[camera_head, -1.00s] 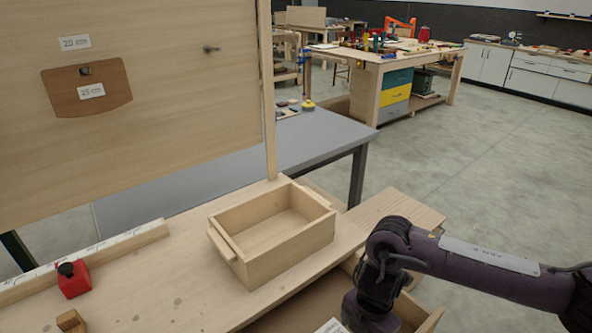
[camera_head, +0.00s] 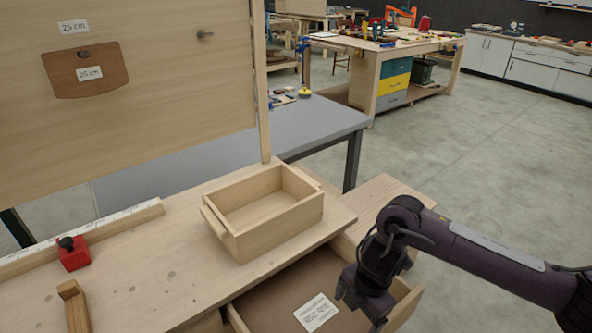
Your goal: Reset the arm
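My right arm comes in from the right, and its dark gripper (camera_head: 358,308) points down over the open drawer (camera_head: 272,302) below the bench top. Its two fingers look spread, with nothing seen between them. A white label card (camera_head: 315,312) lies in the drawer, just left of the gripper. My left arm and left gripper are not in view.
An empty wooden box (camera_head: 238,246) stands on the bench top (camera_head: 150,285), left of my arm. A red block with a black knob (camera_head: 73,253) and a wooden piece (camera_head: 75,305) are at the left. An upright panel (camera_head: 150,130) stands behind. Floor at right is clear.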

